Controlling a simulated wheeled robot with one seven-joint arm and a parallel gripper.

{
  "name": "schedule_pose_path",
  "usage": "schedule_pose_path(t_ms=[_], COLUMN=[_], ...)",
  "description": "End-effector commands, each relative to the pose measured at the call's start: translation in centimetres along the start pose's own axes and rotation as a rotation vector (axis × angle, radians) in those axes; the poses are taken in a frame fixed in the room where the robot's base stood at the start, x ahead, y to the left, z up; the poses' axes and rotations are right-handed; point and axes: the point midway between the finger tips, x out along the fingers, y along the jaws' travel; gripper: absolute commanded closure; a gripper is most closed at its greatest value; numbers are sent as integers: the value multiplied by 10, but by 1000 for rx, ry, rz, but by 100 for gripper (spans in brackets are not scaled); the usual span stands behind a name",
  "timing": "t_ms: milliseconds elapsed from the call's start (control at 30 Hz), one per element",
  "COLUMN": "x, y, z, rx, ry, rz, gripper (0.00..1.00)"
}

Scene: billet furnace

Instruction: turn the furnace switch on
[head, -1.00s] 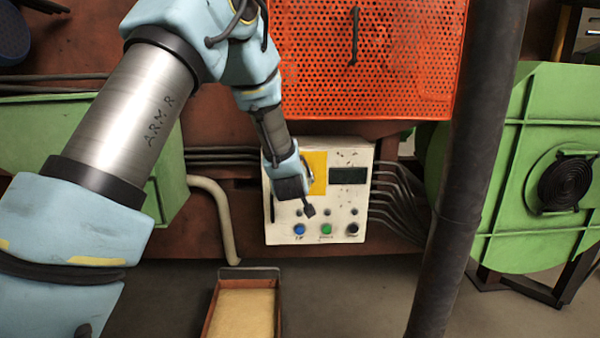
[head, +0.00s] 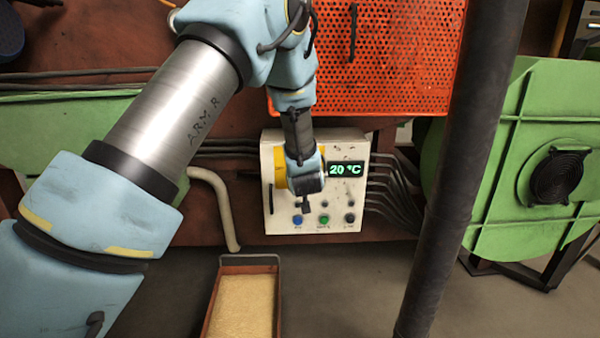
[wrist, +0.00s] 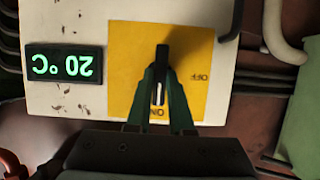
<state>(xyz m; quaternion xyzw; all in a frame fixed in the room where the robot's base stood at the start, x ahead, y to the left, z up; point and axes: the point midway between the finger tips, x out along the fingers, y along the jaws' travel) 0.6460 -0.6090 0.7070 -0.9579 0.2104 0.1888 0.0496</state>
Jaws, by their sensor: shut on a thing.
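The furnace switch (wrist: 162,55) is a black handle on a yellow plate (wrist: 125,75) marked ON and OFF in the wrist view. Its white mark points toward ON. The plate also shows in the head view (head: 280,170), where my gripper hides the handle. My gripper (wrist: 161,72) has its two green fingers on either side of the handle, shut on it. In the head view my gripper (head: 306,200) is in front of the control box (head: 318,150). The box's display (head: 345,170) is lit and reads 20 °C in green; it also shows upside down in the wrist view (wrist: 63,66).
Blue (head: 298,219), green (head: 324,219) and black (head: 349,218) buttons sit low on the box. A perforated orange panel (head: 400,60) is above. A dark pipe (head: 460,170) stands to the right. A tray (head: 210,310) of yellowish material is below.

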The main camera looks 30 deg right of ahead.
Motion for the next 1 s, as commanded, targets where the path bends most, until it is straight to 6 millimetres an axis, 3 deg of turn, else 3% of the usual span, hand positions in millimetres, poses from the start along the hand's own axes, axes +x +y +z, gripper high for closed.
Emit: schedule_pose_path(t_ms=[167,200,433,767,1000], x=[0,0,0,-4,-43], y=[-1,-1,0,0,1], z=[0,0,0,-1,-1], rx=[1,1,0,0,0], ry=[0,0,0,1,1], rz=[-1,-1,0,1,3], gripper=[100,77,51,50,50])
